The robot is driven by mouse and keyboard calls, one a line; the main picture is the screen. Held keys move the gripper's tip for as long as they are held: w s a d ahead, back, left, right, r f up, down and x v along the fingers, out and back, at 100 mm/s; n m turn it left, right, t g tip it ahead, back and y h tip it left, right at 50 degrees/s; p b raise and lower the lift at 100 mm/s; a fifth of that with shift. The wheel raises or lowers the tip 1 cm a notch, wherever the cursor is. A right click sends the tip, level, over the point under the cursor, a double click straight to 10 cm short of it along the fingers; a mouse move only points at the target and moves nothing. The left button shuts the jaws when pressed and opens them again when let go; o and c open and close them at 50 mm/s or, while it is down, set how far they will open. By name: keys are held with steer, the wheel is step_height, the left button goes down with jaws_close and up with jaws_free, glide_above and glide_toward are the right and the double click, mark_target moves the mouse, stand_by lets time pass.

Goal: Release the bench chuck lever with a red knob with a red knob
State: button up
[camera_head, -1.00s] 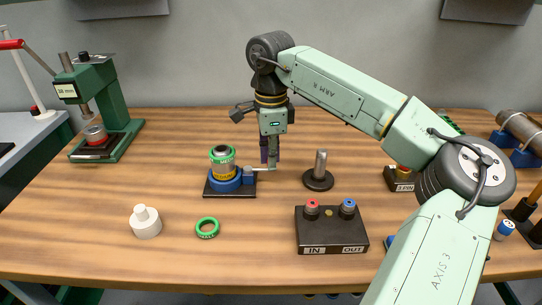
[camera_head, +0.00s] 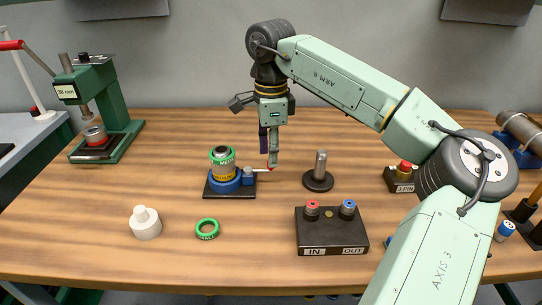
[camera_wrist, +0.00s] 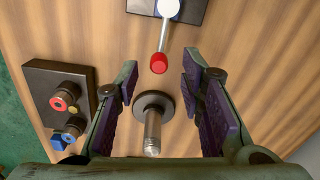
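The bench chuck (camera_head: 225,179) has a blue ring on a dark square base and holds a yellow and steel part topped by a green ring. Its short lever (camera_head: 261,170) reaches out to the right and ends in a red knob (camera_head: 270,169). In the wrist view the red knob (camera_wrist: 159,63) lies ahead, between the fingertip directions, on a pale lever (camera_wrist: 165,35). My gripper (camera_head: 269,152) is just above the knob. In the wrist view my gripper (camera_wrist: 160,66) is open with purple pads apart and nothing between them.
A steel post on a round black base (camera_head: 318,177) stands just right of the lever. The IN/OUT button box (camera_head: 330,231) is in front right. A loose green ring (camera_head: 207,228) and a white stepped part (camera_head: 145,222) lie front left. A SPIN button box (camera_head: 401,179) stands right.

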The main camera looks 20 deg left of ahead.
step_height(320, 180, up, 10)
stand_by(0.3)
steer(key=shift+f, duration=0.1)
